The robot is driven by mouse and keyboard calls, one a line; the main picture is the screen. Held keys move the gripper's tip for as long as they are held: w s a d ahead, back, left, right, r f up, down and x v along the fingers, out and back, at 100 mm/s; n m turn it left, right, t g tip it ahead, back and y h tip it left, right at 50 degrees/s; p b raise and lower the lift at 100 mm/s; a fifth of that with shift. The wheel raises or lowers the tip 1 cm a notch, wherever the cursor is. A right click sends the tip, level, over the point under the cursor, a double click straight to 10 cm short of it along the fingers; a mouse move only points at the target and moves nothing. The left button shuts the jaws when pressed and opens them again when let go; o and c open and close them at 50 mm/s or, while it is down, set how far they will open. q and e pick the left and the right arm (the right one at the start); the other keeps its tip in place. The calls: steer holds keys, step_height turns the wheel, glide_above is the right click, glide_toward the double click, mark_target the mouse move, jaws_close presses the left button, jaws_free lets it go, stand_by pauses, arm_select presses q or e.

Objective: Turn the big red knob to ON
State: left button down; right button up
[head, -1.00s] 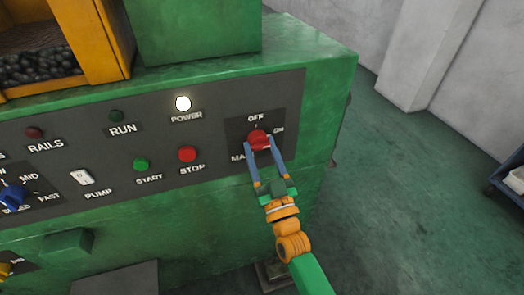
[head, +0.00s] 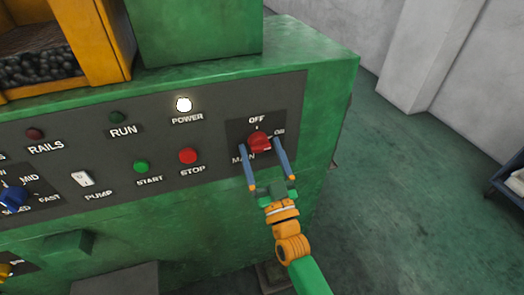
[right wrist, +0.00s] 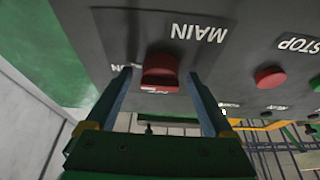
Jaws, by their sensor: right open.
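The big red knob (head: 260,143) sits on a dark plate marked OFF, ON and MAIN at the right end of the control panel. In the right wrist view the knob (right wrist: 160,72) shows between the fingertips, apart from both. My left gripper is out of view.
The white POWER lamp (head: 184,104) is lit. A red STOP button (head: 188,156), a green START button (head: 141,167) and a white PUMP switch (head: 83,179) lie left of the knob. Open floor lies right of the green machine (head: 310,50).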

steer(key=v, duration=0.7)
steer(key=shift+b, duration=0.45)
